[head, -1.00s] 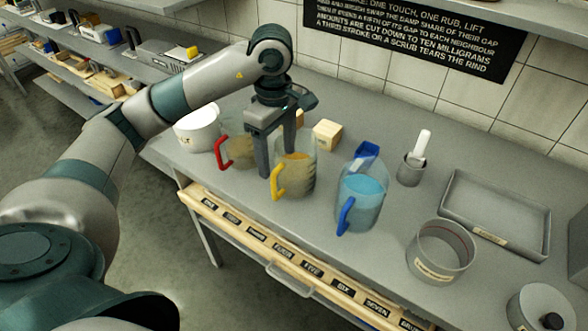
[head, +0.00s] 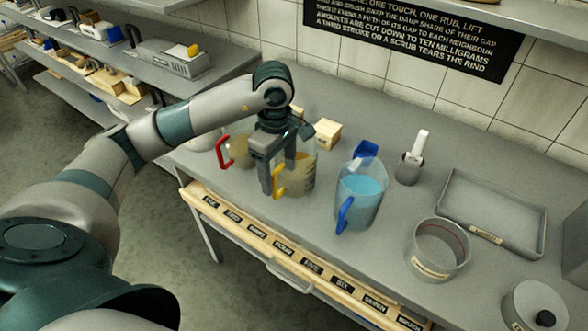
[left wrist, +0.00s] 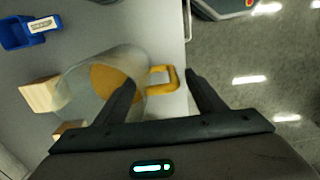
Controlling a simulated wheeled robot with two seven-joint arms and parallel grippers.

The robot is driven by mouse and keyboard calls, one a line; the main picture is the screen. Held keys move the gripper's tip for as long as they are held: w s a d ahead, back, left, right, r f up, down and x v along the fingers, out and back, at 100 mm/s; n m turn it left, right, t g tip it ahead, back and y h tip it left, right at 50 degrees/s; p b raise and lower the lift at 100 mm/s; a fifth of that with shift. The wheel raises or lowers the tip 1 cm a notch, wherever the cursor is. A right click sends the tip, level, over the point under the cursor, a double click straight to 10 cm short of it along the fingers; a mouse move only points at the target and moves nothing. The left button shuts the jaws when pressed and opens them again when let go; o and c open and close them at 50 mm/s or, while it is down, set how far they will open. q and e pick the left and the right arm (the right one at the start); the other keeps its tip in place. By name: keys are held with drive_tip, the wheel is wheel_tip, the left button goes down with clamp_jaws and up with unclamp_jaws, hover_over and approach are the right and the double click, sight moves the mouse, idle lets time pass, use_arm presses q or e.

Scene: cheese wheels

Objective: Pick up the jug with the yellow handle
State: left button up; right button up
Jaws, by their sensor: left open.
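The jug with the yellow handle (head: 301,175) stands on the grey bench, clear-walled with amber contents. It also shows in the left wrist view (left wrist: 92,82), its yellow handle (left wrist: 164,80) sticking out toward the bench edge. My left gripper (head: 272,187) is open and lowered at the jug. In the left wrist view its two fingers (left wrist: 163,82) lie either side of the handle, one in front of the jug's side and one beyond the handle. I cannot tell whether either finger touches it. My right gripper is not in view.
A red-handled jug (head: 236,150) stands just left, partly behind my arm. A blue-handled jug (head: 361,194) with blue liquid stands to the right. Behind are wooden blocks (head: 327,133).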

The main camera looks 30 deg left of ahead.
sight(280, 191)
use_arm(q)
drive_tip(key=shift+s+f+p, duration=0.1)
drive_tip(key=shift+f+p, duration=0.45)
wheel_tip(280, 191, down, 3)
drive_tip(key=shift+d+r+p, duration=0.1)
drive_tip(key=shift+p, duration=0.6)
drive_tip(key=shift+f, duration=0.45)
clamp_jaws()
